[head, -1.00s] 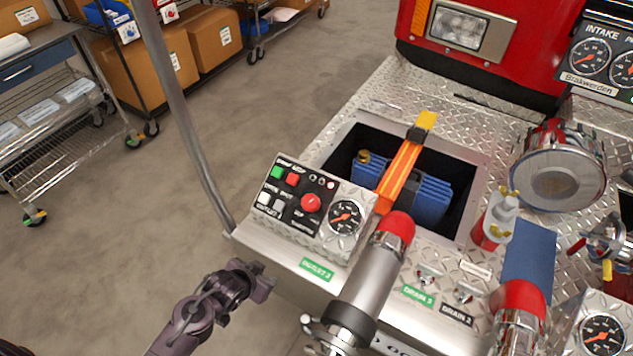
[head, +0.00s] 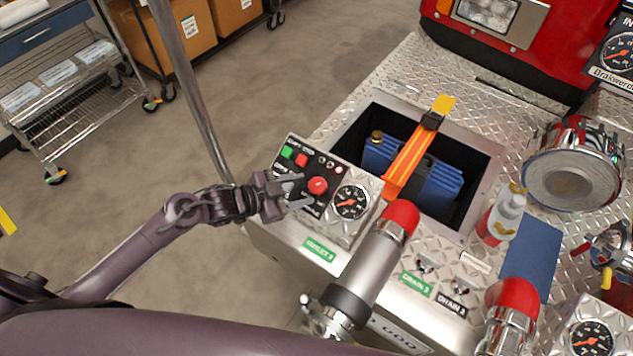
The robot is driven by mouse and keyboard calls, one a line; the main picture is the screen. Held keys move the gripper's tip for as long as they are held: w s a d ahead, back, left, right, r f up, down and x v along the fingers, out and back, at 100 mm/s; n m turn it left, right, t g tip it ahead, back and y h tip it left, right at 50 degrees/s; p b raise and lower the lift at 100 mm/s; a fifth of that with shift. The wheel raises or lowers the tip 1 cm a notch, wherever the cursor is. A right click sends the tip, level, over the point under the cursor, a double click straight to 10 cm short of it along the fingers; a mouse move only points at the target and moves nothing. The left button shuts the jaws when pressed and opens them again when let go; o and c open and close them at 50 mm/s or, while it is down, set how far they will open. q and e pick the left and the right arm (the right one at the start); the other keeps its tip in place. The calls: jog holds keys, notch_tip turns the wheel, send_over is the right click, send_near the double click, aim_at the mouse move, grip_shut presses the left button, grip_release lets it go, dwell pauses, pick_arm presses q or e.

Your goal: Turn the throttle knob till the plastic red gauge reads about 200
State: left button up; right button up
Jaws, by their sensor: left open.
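The throttle knob (head: 317,185) is a round red knob on the black control panel (head: 327,165) at the bumper's left end. A round gauge (head: 351,202) with a black face and a red-orange needle sits just right of the knob; its numbers are too small to read. My left gripper (head: 296,190) is open, its fingers over the left part of the panel, just left of the knob. I cannot tell whether a fingertip touches the knob. The fingers hide some of the lower-left buttons. My right gripper is not in view.
A grey pole (head: 190,90) rises left of the panel, behind my left gripper. A red-capped outlet pipe (head: 375,255) stands right of the gauge. A bottle (head: 502,214) stands further right.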

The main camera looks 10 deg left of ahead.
aim_at(313, 187)
pick_arm(q)
jog(key=x, duration=0.5)
jog(key=shift+w+d+f+p, duration=0.1)
jog(key=shift+w+p, duration=0.1)
jog(key=shift+p, duration=0.15)
jog(key=c, duration=0.7)
